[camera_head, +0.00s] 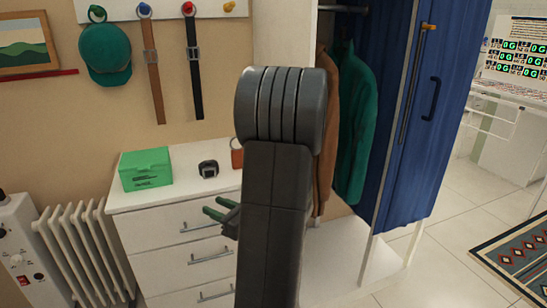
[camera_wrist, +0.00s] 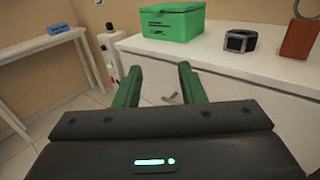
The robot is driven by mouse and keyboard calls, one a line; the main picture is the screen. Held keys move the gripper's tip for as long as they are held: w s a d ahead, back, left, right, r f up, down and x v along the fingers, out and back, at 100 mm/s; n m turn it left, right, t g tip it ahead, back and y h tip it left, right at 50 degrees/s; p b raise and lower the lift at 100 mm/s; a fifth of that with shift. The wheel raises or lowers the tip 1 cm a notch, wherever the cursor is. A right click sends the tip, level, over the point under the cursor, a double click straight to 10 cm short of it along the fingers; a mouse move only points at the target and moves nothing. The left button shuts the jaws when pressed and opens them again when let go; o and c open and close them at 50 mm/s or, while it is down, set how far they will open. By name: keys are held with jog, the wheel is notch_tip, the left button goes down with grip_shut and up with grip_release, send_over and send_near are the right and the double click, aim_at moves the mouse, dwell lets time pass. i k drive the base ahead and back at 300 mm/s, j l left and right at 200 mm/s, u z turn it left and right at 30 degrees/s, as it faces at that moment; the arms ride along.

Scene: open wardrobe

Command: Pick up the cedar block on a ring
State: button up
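The cedar block (camera_wrist: 299,40), a reddish-brown block with a ring at its top, stands on the white dresser top at the right edge of the wrist view. In the head view the cedar block (camera_head: 237,154) is partly hidden behind my arm. My gripper (camera_head: 217,208) is in front of the dresser drawers, below the top's edge and apart from the block. In the wrist view my gripper (camera_wrist: 156,78) has its two green fingers spread with nothing between them, and the block is ahead and to the right.
A green box (camera_head: 146,169) and a dark watch (camera_head: 208,168) are on the dresser top (camera_head: 185,191), left of the block. A radiator (camera_head: 83,254) stands left of the dresser. The open wardrobe with hanging jackets (camera_head: 355,120) and a blue door (camera_head: 432,110) is to the right.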

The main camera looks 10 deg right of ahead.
aim_at(237, 155)
jog(key=i+j+z, duration=0.15)
jog(key=z, duration=0.25)
jog(key=i+j+z, duration=0.1)
jog(key=j+z, duration=0.6)
jog(key=z, duration=0.15)
jog(key=j, duration=0.35)
jog(key=i+j, duration=0.15)
jog(key=j, duration=0.25)
